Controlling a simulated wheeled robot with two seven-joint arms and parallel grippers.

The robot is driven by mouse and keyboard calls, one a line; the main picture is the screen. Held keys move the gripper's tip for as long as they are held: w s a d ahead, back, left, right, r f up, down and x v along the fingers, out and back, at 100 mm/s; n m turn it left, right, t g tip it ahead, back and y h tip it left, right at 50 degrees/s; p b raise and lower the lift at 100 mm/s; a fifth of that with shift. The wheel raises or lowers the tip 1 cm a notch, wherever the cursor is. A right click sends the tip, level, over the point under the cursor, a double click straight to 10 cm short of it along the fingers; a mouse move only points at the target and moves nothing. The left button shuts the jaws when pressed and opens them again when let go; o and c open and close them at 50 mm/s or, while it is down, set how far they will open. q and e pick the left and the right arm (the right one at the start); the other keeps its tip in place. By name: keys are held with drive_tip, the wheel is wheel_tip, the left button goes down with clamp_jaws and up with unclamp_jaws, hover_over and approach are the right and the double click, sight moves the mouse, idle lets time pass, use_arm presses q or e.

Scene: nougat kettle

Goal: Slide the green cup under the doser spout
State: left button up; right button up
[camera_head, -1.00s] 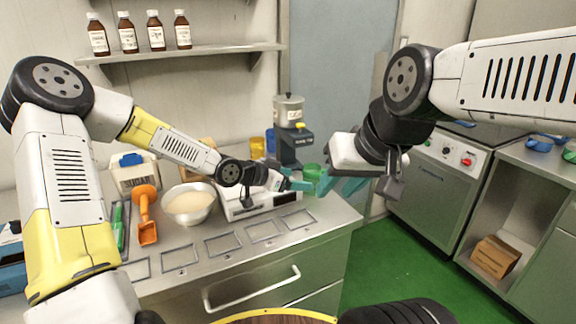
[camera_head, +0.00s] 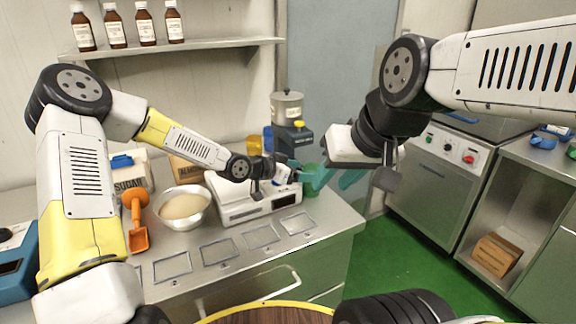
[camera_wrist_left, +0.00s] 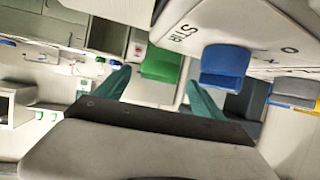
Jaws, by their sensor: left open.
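The green cup (camera_head: 311,179) stands at the right end of the counter, in front of the dark doser (camera_head: 291,138) and partly hidden behind teal fingers. My left gripper (camera_head: 297,172) is open at the cup's left side. In the left wrist view the green cup (camera_wrist_left: 161,65) lies ahead, between the lines of the two open teal fingers (camera_wrist_left: 158,93); contact cannot be told. My right gripper (camera_head: 335,178) hangs at the right with its teal fingers apart and appears empty. The spout itself is not clear.
A white scale-like machine (camera_head: 232,213) stands beneath my left forearm. A steel bowl (camera_head: 183,208), orange scoop (camera_head: 138,222) and sugar box (camera_head: 131,168) stand left of it. Empty outlined mats (camera_head: 218,250) line the counter front.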

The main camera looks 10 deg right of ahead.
use_arm(q)
drive_tip(key=shift+x, duration=2.25)
drive_tip(key=c, duration=1.7)
drive_tip(key=shift+w+a, duration=0.2)
drive_tip(key=shift+w, duration=1)
drive_tip(key=shift+w+a, duration=0.25)
drive_tip(key=shift+w, duration=0.9)
drive_tip(key=shift+w, duration=0.2)
drive_tip(key=shift+w+a, duration=0.3)
drive_tip(key=shift+w, duration=0.45)
drive_tip(key=shift+w+a, duration=0.25)
drive_tip(key=shift+w, duration=0.45)
drive_tip(key=shift+w+a, duration=0.3)
drive_tip(key=shift+w, duration=0.45)
drive_tip(key=shift+w+a, duration=0.15)
drive_tip(key=shift+w, duration=0.35)
drive_tip(key=shift+w+a, duration=0.2)
drive_tip(key=shift+w, duration=0.25)
